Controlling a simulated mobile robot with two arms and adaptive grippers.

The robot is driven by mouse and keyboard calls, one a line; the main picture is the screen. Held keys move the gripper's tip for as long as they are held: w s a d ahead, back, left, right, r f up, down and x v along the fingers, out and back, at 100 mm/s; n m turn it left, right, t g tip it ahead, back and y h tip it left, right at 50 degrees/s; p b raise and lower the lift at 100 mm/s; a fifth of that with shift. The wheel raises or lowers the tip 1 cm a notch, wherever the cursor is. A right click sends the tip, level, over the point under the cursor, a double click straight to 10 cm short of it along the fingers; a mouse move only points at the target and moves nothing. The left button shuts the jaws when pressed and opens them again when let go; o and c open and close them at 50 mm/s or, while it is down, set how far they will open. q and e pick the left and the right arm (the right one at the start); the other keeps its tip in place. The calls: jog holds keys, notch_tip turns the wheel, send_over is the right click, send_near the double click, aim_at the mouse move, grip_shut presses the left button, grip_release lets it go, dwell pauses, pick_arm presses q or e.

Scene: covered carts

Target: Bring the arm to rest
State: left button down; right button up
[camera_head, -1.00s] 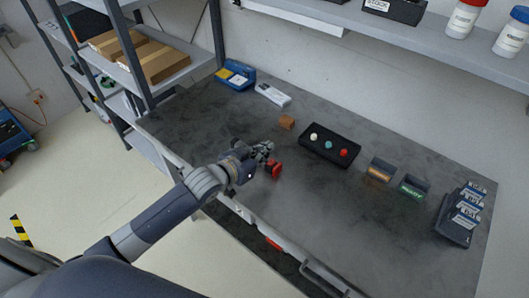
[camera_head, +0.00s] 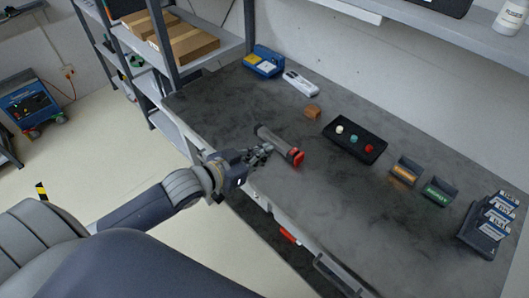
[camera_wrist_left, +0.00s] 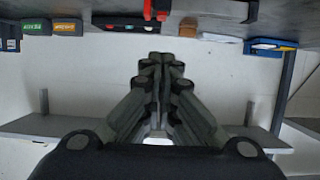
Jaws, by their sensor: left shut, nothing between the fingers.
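My left gripper (camera_head: 262,153) is shut and empty at the near edge of the grey worktop (camera_head: 262,201). Its closed fingers (camera_wrist_left: 161,75) also show in the left wrist view. My right gripper is not in view.
A brown block (camera_head: 312,111), a black tray with three coloured knobs (camera_head: 354,138), two small labelled bins (camera_head: 405,172) and a dark rack of labelled cards (camera_head: 488,226) stand on the worktop. A blue case (camera_head: 263,61) is at the back. Shelving with cardboard boxes (camera_head: 183,40) is at left.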

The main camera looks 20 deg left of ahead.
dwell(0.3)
pick_arm(q)
jog(key=s+f+n+g+y, duration=0.1)
jog(key=s+f+g+y, duration=0.2)
jog(key=s, duration=0.4)
jog(key=s+d+f+g, duration=0.1)
jog(key=s+f+g, duration=0.2)
jog(key=s+f, duration=0.35)
jog(key=s+f+n+g+y, duration=0.15)
jog(key=s+g, duration=0.25)
jog(key=s, duration=0.5)
notch_tip(320, 180, down, 30)
jog(key=s+b, duration=0.2)
jog(key=s+a+f+g+b, duration=0.2)
jog(key=s+a+f, duration=0.1)
jog(key=s+f, duration=1.3)
jog(key=shift+f+m, duration=0.2)
jog(key=shift+m, duration=0.25)
